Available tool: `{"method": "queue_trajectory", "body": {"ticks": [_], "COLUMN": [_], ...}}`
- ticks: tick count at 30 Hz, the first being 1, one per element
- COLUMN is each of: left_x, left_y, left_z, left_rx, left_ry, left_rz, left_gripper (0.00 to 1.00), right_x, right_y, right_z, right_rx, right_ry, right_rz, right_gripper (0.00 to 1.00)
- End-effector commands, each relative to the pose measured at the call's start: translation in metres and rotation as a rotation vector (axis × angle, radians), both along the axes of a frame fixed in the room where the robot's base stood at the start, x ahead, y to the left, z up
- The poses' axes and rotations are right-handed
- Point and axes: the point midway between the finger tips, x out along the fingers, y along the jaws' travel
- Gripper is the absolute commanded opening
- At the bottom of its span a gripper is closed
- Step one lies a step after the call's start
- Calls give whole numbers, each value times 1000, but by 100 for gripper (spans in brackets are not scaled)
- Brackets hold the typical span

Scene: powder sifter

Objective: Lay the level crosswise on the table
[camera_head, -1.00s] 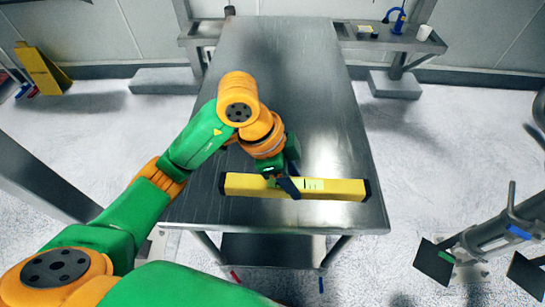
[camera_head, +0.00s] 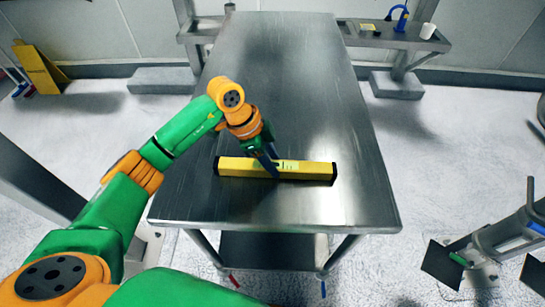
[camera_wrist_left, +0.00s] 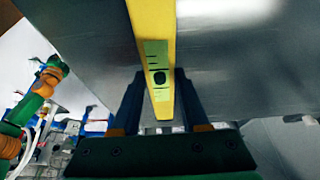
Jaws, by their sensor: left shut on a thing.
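The level (camera_head: 312,171) is a long yellow bar with black end caps and a light vial window. In the head view it is over the near half of the metal table (camera_head: 290,90), lying left to right across the table's width. My left gripper (camera_head: 271,168) is shut on the level near its middle, fingers reaching down from above. The left wrist view also shows the level (camera_wrist_left: 152,25) running between the two fingers (camera_wrist_left: 160,105). I cannot tell whether its underside touches the table. My right gripper is not in view.
The tabletop around the level is bare. A side bench (camera_head: 395,40) with a white cup (camera_head: 428,30) and a blue item (camera_head: 400,18) stands at the back right. A yellow sign (camera_head: 37,68) stands on the floor at the far left.

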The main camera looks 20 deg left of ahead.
Motion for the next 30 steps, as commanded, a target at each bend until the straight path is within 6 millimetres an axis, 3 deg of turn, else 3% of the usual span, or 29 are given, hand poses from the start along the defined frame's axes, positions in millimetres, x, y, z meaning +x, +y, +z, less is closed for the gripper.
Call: {"method": "queue_trajectory", "body": {"ticks": [5,6,9,17,20,30], "left_x": [0,-1,-1,0,-1,-10], "left_y": [0,1,0,0,5,37], "left_z": [-2,-3,-3,-2,7,89], "left_rx": [4,5,3,3,3,3], "left_ry": [1,2,2,1,1,-3], "left_rz": [0,0,1,1,2,2], "left_gripper": [0,52,74,74,74,74], "right_x": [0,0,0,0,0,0], "right_y": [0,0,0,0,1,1], "right_z": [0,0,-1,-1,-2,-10], "right_rx": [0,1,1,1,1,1], "right_ry": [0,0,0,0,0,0], "right_rz": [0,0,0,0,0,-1], "right_gripper": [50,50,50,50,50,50]}}
